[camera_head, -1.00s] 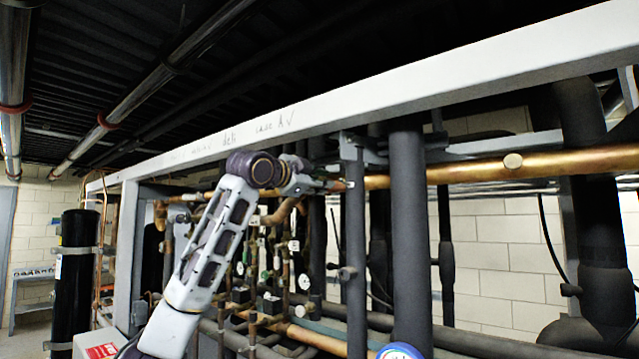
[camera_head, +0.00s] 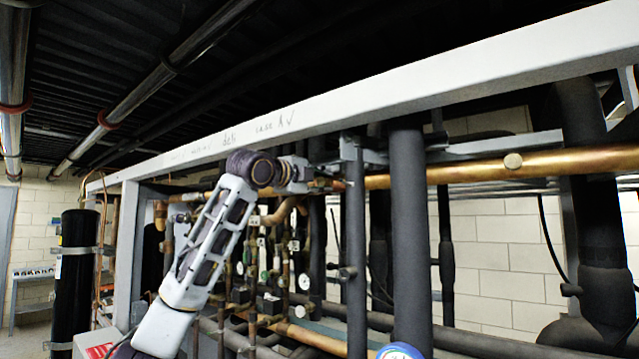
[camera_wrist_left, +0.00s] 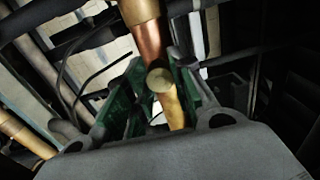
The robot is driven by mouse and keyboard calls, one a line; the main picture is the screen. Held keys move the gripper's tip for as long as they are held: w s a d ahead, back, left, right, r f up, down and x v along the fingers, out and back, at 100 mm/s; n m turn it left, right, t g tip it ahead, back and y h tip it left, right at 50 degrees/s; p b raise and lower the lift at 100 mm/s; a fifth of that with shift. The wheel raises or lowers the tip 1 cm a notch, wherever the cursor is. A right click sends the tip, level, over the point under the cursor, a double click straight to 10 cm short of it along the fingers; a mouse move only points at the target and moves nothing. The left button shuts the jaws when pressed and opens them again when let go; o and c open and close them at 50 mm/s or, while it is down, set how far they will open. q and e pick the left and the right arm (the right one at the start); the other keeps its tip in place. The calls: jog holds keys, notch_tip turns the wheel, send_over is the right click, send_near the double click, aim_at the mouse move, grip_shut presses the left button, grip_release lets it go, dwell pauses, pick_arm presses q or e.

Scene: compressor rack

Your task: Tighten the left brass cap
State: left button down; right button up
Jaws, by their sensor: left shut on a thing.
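My left gripper (camera_head: 328,185) reaches the left end of the thick copper pipe (camera_head: 480,167) under the white beam. In the left wrist view, its green-padded fingers (camera_wrist_left: 160,92) stand on either side of a brass cap (camera_wrist_left: 160,80) and are shut on it. The cap's round end faces the camera, and a copper pipe (camera_wrist_left: 148,40) runs up behind it. In the head view this cap is hidden by the gripper. Another round brass cap (camera_head: 513,161) sits on the copper pipe farther right. My right gripper is not in view.
The white beam (camera_head: 400,88) runs close above the arm. Black insulated pipes (camera_head: 411,240) stand just right of the gripper. Several small valves and copper lines (camera_head: 265,275) crowd the space below. A black cylinder (camera_head: 78,270) stands at the left.

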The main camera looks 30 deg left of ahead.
pick_arm(q)
jog(key=shift+w+f, duration=0.1)
jog(key=shift+f, duration=0.05)
jog(key=c, duration=1.2)
grip_release()
jog(key=shift+s, duration=0.25)
jog(key=s, duration=0.7)
jog(key=s+a, duration=0.1)
jog(key=s, duration=0.3)
jog(key=shift+s, duration=0.3)
